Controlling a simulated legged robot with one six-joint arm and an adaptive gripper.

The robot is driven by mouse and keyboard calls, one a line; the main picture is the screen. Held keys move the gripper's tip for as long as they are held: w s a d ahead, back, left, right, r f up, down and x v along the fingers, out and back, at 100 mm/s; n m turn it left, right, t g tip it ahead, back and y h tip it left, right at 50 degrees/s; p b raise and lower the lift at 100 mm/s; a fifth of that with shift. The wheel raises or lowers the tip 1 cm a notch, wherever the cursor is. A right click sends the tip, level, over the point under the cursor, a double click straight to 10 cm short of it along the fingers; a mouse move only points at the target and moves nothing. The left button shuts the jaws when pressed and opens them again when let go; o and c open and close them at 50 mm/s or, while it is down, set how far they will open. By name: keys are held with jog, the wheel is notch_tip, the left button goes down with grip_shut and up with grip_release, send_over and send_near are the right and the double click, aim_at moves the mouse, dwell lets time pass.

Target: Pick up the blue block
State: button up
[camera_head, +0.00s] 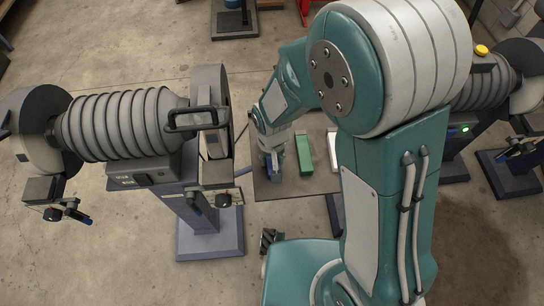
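The blue block (268,164) shows only as a small blue patch at the left side of a grey table (285,189). My arm reaches down over the table from above. My gripper (272,165) is at the blue block, low near the table top, and hides most of it. The fingers are too small and covered to tell whether they are closed on the block or only around it.
A green block (304,154) lies just right of my gripper, and a white block (332,148) is farther right, partly behind my arm. A large grinder-like machine (125,125) stands close on the left. Another machine (488,85) stands on the right.

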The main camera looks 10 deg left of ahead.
aim_at(271, 159)
jog(key=shift+a+r, duration=0.1)
jog(key=shift+r, duration=0.3)
notch_tip(271, 159, up, 2)
jog(key=shift+s+r, duration=0.1)
jog(key=shift+r, duration=0.15)
jog(key=s+d+r, duration=0.2)
jog(key=r, duration=0.1)
jog(key=d+r, duration=0.2)
jog(key=shift+s+r, duration=0.2)
jog(key=shift+s, duration=0.2)
grip_shut()
jog(key=s+d+r, duration=0.4)
jog(key=s+d, duration=0.2)
jog(key=d, duration=0.1)
